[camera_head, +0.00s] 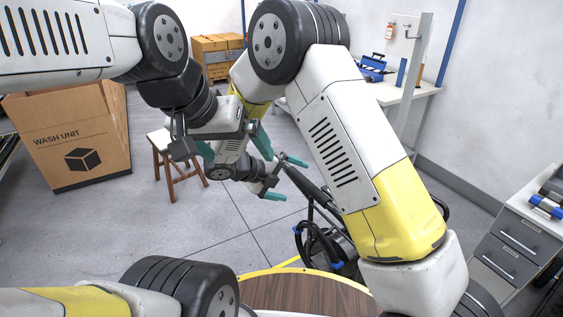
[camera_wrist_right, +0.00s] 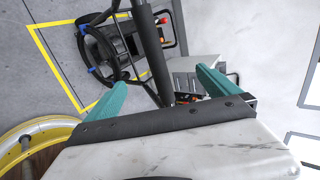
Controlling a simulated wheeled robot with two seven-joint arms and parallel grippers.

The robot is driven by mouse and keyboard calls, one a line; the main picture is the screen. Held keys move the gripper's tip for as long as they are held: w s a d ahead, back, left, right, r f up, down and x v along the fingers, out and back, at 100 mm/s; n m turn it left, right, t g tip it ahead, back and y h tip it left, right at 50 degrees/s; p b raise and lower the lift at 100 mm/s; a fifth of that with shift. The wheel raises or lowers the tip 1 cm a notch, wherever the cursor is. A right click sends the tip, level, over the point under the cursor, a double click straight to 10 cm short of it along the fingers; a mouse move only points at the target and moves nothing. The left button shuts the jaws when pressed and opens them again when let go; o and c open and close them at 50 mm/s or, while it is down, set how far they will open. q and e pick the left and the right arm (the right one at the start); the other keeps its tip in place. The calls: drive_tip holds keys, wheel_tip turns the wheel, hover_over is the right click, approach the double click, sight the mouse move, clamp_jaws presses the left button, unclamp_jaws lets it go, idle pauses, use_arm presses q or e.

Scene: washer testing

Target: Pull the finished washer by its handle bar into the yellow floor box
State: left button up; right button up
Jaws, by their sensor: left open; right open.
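The washer (camera_head: 341,254) is a dark machine with a coiled black hose and blue clips, standing on the floor at the lower centre and partly hidden by my right arm. It also shows in the right wrist view (camera_wrist_right: 104,48). Its dark handle bar (camera_head: 307,188) slants up toward my right gripper (camera_head: 292,180), which is open. In the wrist view the bar (camera_wrist_right: 149,45) runs between the two teal fingers; contact cannot be told. My left gripper (camera_head: 235,147) is open, left of and above the right one. The yellow floor box (camera_wrist_right: 55,72) is an outline on the floor, overlapped by the washer.
A cardboard wash unit carton (camera_head: 75,140) and a wooden stool (camera_head: 178,165) stand at the left. A white workbench (camera_head: 405,92) is at the back right, and a grey drawer cabinet (camera_head: 515,245) is at the right edge. Grey floor is clear at the lower left centre.

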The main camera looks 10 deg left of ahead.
sight(304, 185)
drive_tip(key=shift+n, duration=0.3)
drive_tip(key=shift+w+a+x, duration=0.1)
drive_tip(key=shift+a+x, duration=0.05)
drive_tip(key=shift+x, duration=2.35)
drive_tip(key=shift+w+a+x, duration=0.1)
drive_tip(key=shift+a+x, duration=0.1)
drive_tip(key=shift+x, duration=2.3)
drive_tip(key=shift+f, duration=0.15)
drive_tip(key=shift+c, duration=0.2)
clamp_jaws()
